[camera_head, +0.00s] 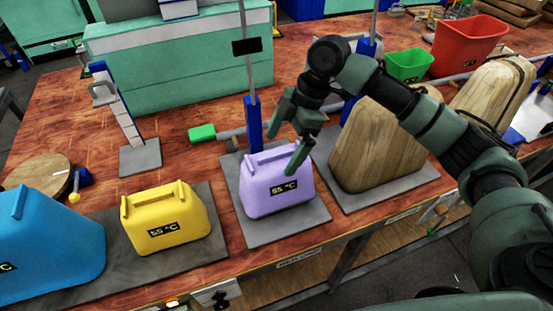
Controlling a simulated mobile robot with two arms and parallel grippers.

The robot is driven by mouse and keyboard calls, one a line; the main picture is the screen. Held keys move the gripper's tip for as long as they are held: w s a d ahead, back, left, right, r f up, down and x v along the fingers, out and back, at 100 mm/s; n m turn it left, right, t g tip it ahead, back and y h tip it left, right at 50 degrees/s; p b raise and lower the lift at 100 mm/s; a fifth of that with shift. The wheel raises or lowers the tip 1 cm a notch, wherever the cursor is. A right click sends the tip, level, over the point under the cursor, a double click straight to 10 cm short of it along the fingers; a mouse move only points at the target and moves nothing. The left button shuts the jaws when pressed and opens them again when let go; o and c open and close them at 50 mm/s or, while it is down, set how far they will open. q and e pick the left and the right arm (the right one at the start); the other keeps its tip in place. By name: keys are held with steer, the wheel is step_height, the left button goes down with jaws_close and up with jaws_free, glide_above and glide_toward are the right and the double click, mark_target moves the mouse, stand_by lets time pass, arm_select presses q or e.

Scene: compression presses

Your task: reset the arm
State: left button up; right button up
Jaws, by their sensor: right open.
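My right arm (425,112) comes in from the right and bends over the table. My right gripper (287,138) points down and to the left, just over the right part of the purple box (268,192). Its fingers are spread, with one fingertip in front of the box's upper right side. I cannot tell whether that fingertip touches the box. Nothing shows held between the fingers. The purple box has a handle on top and a "55 °C" label, and it stands upright on a grey plate (252,235). My left gripper is not in view.
A yellow box (165,220) and a blue box (45,240) stand to the left. Wooden blocks (372,150) stand to the right, with green (409,66) and red (466,45) bins behind. Upright blue posts (253,120) rise behind the plates. Bare wooden tabletop (60,120) shows at the left.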

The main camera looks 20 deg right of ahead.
steer(key=shift+d+r, duration=0.15)
steer(key=shift+r, duration=0.25)
